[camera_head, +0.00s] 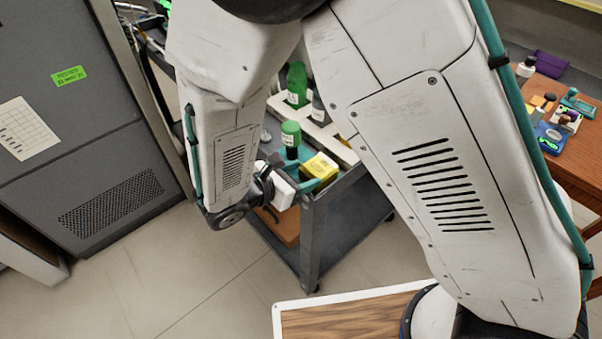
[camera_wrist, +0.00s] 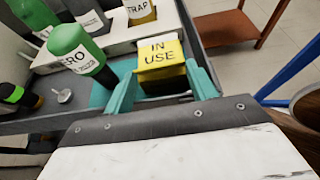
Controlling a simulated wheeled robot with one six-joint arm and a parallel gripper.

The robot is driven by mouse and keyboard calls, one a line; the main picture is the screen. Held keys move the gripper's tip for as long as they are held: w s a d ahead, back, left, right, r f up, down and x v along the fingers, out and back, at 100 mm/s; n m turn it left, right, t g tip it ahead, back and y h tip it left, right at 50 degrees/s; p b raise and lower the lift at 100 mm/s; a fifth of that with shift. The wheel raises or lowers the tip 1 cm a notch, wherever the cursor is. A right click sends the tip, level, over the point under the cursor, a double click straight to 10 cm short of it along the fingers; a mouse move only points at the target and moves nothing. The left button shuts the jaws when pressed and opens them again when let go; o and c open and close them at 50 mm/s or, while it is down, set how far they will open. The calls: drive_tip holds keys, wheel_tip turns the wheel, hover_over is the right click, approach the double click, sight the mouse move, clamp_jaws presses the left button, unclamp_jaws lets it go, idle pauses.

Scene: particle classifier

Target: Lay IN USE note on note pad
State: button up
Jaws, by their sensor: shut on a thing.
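The yellow IN USE note (camera_wrist: 160,53) is between the two teal fingers of my gripper (camera_wrist: 162,90) in the wrist view, with its black lettering facing up. My gripper is shut on it. In the head view the yellow note (camera_head: 320,166) shows at the cart's near right corner, beside my gripper (camera_head: 308,184). A yellow block-like part shows under the lettered face; I cannot tell whether this is a separate note pad.
A green-capped bottle (camera_wrist: 75,50) stands close left of the note. A white rack (camera_wrist: 112,38) with several bottles is behind. The dark cart (camera_head: 312,228) has a raised rim. A wooden table (camera_head: 575,125) with small items stands at the right.

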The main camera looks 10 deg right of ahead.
drive_tip(key=shift+f, duration=0.1)
drive_tip(key=o, duration=0.5)
drive_tip(key=shift+f, duration=0.1)
drive_tip(key=o, duration=0.4)
